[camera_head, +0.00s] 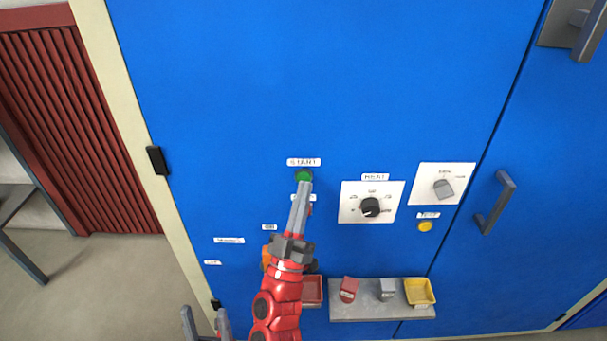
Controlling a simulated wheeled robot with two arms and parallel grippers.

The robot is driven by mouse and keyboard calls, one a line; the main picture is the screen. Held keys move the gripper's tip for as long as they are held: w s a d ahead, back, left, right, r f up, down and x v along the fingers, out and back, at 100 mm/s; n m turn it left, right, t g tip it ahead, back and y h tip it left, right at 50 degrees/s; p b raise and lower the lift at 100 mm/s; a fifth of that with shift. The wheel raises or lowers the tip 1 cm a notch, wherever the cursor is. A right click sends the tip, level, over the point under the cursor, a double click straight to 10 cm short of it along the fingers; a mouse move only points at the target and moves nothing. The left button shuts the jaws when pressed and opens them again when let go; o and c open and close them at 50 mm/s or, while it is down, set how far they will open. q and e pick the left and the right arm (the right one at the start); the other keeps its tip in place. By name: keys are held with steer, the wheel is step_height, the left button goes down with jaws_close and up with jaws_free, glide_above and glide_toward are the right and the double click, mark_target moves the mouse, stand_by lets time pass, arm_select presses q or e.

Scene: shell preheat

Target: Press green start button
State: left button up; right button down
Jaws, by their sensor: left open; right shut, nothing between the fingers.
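The green start button (303,176) sits on the blue panel (350,90), just below a white label (304,162) reading START. My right gripper (304,185) is shut and empty, on the red arm. Its fingertips point up the panel and overlap the lower edge of the button in the picture. I cannot tell whether they touch it. My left gripper (205,318) is open and empty at the bottom edge, left of the red arm and well below the button. Part of a label and something red behind my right fingers are mostly hidden.
Right of the button are a HEAT dial (371,207), a grey selector knob (443,188) and a yellow button (425,226). A grey shelf (375,312) below holds red and grey pieces and a yellow tray (419,291). A door handle (495,203) sticks out at right.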

steer(key=shift+s, duration=0.15)
steer(key=shift+s, duration=0.1)
steer(key=s+p, duration=0.3)
steer(key=s, duration=0.2)
stand_by(0.4)
steer(key=shift+w, duration=0.1)
steer(key=shift+d, duration=0.1)
stand_by(0.4)
